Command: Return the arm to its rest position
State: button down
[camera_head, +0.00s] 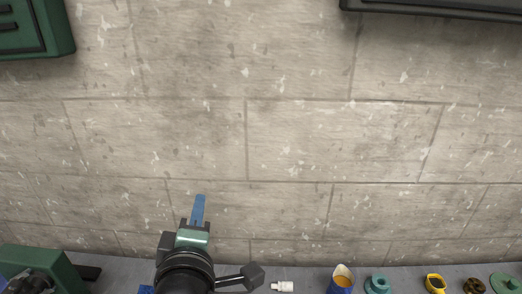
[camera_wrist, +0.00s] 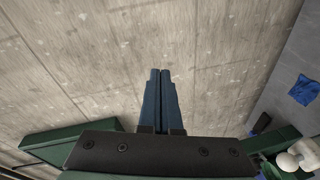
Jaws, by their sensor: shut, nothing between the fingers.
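My gripper (camera_head: 199,205) shows in the head view at the lower middle left, raised in front of the block wall. Its blue fingers point upward in the picture. In the wrist view my gripper (camera_wrist: 159,75) has its two blue fingers side by side and shut, with nothing between them. The fingers stand clear of the objects on the surface below. My dark arm rises from the bottom edge of the head view.
A grey surface (camera_head: 315,275) along the wall's foot holds a white fitting (camera_head: 283,286), an orange-filled blue cup (camera_head: 342,279), a teal part (camera_head: 377,284), and a yellow part (camera_head: 434,283). Green equipment (camera_head: 40,267) stands lower left; a green box (camera_head: 35,28) hangs upper left.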

jog(key=s+d+r+m+t+b, duration=0.3)
jog(key=s+r+m, duration=0.1)
jog(key=r, duration=0.4)
jog(key=s+d+r+m+t+h+b, duration=0.1)
jog(key=s+d+r+m+t+b, duration=0.1)
jog(key=s+d+r+m+t, duration=0.2)
jog(key=s+d+r+m+t+h+b, duration=0.1)
jog(key=s+d+r+m+t+b, duration=0.2)
jog(key=r+m, duration=0.5)
notch_tip(320, 180, up, 4)
jog(key=shift+s+d+f+t+b, duration=0.1)
jog(key=shift+s+d+t+b, duration=0.4)
jog(key=shift+s, duration=0.7)
jog(key=shift+a, duration=0.15)
jog(key=shift+a, duration=0.1)
